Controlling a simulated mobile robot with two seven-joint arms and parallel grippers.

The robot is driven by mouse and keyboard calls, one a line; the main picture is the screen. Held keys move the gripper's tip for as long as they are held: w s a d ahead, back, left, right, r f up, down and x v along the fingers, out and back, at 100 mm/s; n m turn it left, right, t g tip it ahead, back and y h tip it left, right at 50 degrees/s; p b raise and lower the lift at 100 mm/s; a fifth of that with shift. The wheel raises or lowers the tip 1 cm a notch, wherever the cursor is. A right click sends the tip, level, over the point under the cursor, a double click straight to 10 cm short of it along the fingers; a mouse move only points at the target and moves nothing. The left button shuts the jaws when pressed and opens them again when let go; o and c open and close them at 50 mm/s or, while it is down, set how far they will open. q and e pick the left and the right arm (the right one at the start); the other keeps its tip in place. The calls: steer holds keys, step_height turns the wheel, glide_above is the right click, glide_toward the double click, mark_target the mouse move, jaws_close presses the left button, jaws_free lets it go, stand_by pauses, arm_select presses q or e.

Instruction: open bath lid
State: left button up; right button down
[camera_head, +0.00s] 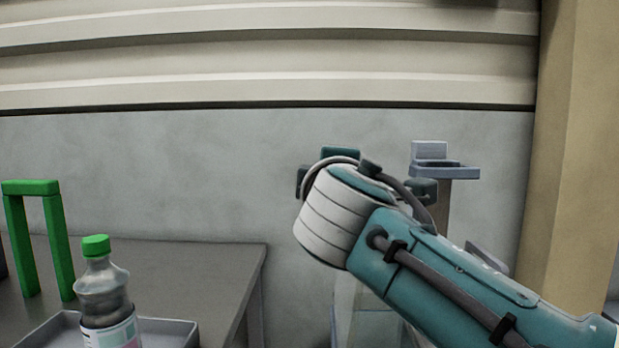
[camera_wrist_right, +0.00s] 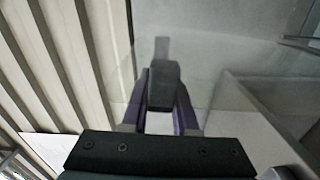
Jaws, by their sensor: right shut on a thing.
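In the right wrist view, my right gripper (camera_wrist_right: 163,100) has its two purple fingers shut on a dark grey block-shaped handle (camera_wrist_right: 164,77). The handle appears to belong to a clear, see-through lid (camera_wrist_right: 205,65), whose edges are faint. In the head view, my teal and white right arm reaches in from the right and hides its own fingers and the handle. Part of a clear-walled bath (camera_head: 362,318) shows below my wrist; most of it is hidden by the arm. I cannot tell how far the lid is tilted. My left gripper is not in view.
A dark table (camera_head: 190,262) at the left holds a green frame (camera_head: 32,188), a grey tray (camera_head: 176,325) and a green-capped bottle (camera_head: 107,290). A blue-grey bracket (camera_head: 445,168) stands behind my arm. A tan post (camera_head: 575,150) is at the right.

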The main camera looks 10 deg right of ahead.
steer(key=shift+w+a+r+n, duration=0.1)
steer(key=shift+a+n, duration=0.05)
steer(key=shift+a, duration=0.3)
steer(key=shift+w+a+n, duration=0.1)
steer(key=shift+a+n, duration=0.05)
steer(key=shift+a, duration=0.25)
steer(key=c, duration=0.7)
jaws_free()
steer(key=shift+d, duration=0.1)
steer(key=v, duration=1)
steer(key=shift+d, duration=0.1)
